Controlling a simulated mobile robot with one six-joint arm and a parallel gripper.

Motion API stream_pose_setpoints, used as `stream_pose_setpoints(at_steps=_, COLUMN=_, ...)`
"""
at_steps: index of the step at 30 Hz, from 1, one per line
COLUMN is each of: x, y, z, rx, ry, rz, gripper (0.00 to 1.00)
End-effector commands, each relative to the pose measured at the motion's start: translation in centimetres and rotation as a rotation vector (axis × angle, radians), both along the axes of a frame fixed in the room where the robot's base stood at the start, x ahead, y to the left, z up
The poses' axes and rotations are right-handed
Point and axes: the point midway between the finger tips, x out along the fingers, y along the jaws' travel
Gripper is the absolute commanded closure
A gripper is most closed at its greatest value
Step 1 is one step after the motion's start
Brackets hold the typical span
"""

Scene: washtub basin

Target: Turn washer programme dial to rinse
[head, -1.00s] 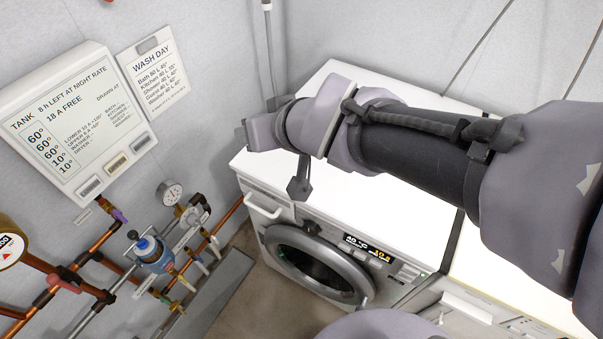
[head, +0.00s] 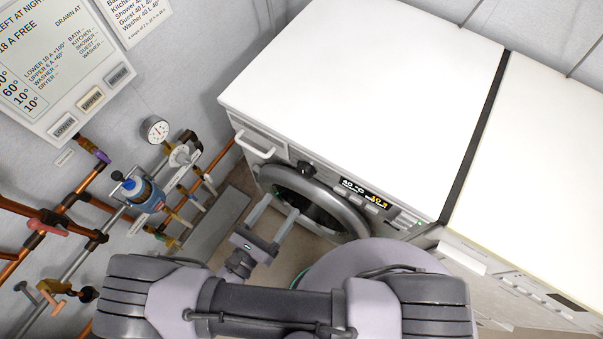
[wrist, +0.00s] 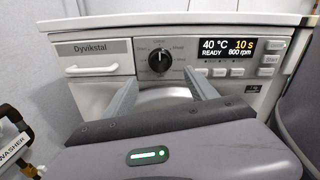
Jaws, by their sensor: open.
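The washer (head: 340,85) is a white front-loader below and ahead of me in the head view. Its programme dial (wrist: 160,60) is a black round knob with a light pointer mark, centred in the wrist view; the small labels around it are too blurred to read. The dial also shows in the head view (head: 305,168). The washer display (wrist: 227,49) reads 40 °C, READY, 10 s, 800 rpm. My gripper (wrist: 163,82) is open and empty, its fingers reaching toward the panel on either side below the dial, apart from it. It also shows in the head view (head: 272,217).
The detergent drawer (wrist: 92,55) is left of the dial, and buttons (wrist: 270,58) are right of the display. The round door (head: 315,203) lies below the panel. Copper pipes and valves (head: 145,190) stand at the left. A second white machine (head: 540,150) adjoins on the right.

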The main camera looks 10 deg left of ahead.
Motion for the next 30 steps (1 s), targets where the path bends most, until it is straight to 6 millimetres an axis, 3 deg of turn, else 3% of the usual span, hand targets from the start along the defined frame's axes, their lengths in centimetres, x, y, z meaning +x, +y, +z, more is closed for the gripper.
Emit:
stream_pose_setpoints(at_steps=6, x=5.7, y=-2.5, z=-0.3, rx=0.002, ry=0.000, rz=-0.005, gripper=0.34)
stream_pose_setpoints(at_steps=12, x=9.1, y=-3.8, z=-0.2, rx=0.005, ry=0.001, rz=-0.004, gripper=0.34)
stream_pose_setpoints(at_steps=24, x=10.1, y=-4.2, z=0.0, rx=0.005, ry=0.000, rz=0.001, gripper=0.34)
stream_pose_setpoints(at_steps=30, x=10.1, y=-4.1, z=0.0, rx=0.005, ry=0.000, rz=0.000, gripper=0.73)
